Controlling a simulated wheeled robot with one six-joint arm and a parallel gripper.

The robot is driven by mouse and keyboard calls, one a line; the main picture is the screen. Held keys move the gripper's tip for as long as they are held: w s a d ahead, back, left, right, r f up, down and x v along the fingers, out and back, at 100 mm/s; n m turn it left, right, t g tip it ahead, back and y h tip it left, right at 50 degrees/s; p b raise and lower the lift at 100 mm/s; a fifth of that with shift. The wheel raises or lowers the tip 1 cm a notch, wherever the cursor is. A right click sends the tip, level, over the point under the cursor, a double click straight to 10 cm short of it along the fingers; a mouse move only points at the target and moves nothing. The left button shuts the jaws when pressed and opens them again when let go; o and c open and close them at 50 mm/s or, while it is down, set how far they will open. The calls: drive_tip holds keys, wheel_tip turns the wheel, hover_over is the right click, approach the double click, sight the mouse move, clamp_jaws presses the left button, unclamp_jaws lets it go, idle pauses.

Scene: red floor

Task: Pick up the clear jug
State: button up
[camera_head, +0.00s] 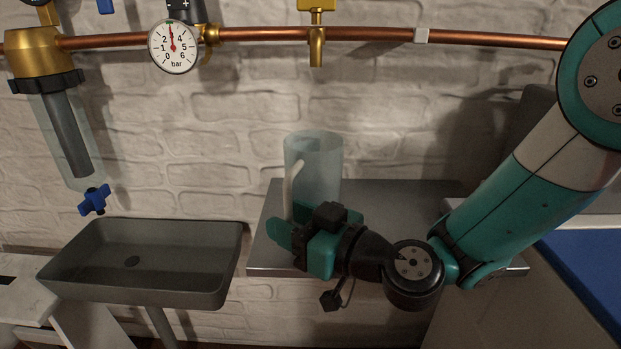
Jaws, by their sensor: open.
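The clear jug (318,165) stands upright on a grey metal shelf (400,200) against the white brick wall. It is a tall, see-through cylinder with a pale handle (298,182) on its left front side. My gripper (287,230), with teal fingers, is at the jug's lower front, on the handle side. It is open. The gripper hides the jug's base and the lower end of the handle. I cannot tell whether a finger touches the jug or whether the handle lies between the fingers.
A copper pipe (370,36) with a pressure gauge (173,46) and a brass tap (317,45) runs above. A clear filter housing (68,135) hangs at left. A dark grey basin (145,262) sits left of the shelf. A blue surface (590,265) lies at right.

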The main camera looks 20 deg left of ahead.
drive_tip(key=shift+p+x, duration=0.3)
drive_tip(key=shift+x, duration=0.85)
clamp_jaws()
drive_tip(key=shift+r, duration=0.15)
drive_tip(key=s+a+p, duration=1)
drive_tip(key=a, duration=0.4)
drive_tip(key=shift+a, duration=0.15)
drive_tip(key=shift+s+a, duration=0.1)
drive_tip(key=shift+s, duration=0.2)
